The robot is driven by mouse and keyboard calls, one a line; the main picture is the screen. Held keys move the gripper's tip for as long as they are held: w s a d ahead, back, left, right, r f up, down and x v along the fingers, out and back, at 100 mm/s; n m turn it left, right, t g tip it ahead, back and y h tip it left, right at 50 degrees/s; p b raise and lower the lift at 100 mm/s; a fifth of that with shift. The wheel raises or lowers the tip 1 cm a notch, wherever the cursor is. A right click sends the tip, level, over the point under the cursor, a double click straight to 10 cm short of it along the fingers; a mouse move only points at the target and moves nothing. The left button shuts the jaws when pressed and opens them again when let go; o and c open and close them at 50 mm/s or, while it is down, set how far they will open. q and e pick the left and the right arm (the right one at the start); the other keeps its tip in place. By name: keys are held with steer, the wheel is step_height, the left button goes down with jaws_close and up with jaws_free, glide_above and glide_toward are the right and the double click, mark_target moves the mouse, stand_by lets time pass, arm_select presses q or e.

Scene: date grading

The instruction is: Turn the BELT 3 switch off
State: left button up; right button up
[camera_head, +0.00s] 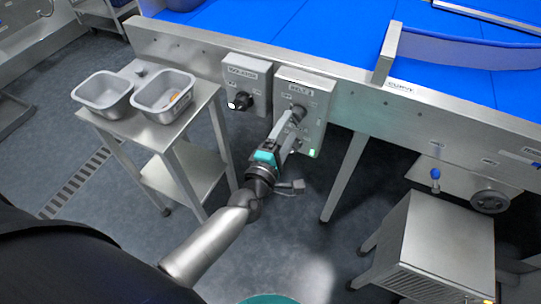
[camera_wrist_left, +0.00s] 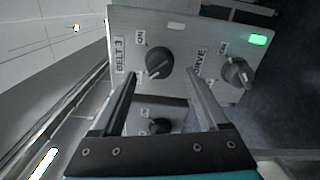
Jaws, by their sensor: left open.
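The BELT 3 switch is a dark round knob (camera_wrist_left: 158,60) on a grey control box (camera_head: 318,97) fixed to the conveyor's side. Its BELT 3 label (camera_wrist_left: 119,55) reads sideways in the left wrist view, with an ON label beside the knob. I cannot tell surely which way the knob points. My left gripper (camera_head: 292,121) is open and empty in front of the box. In the left wrist view its fingertips (camera_wrist_left: 162,76) lie to either side just below the knob; contact is not clear. The head view partly hides the knob behind the gripper. My right gripper is not in view.
A second knob (camera_wrist_left: 238,72) and a lit green lamp (camera_wrist_left: 258,40) share the box. The ISOLATOR box (camera_head: 247,82), with a dark knob (camera_head: 241,101), is close on the left. A steel stand (camera_head: 143,117) holds two trays. The blue belt (camera_head: 300,35) runs above.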

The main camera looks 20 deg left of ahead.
arm_select(q)
steer(key=s+p, duration=0.1)
steer(key=s, duration=1)
steer(key=shift+a, duration=0.2)
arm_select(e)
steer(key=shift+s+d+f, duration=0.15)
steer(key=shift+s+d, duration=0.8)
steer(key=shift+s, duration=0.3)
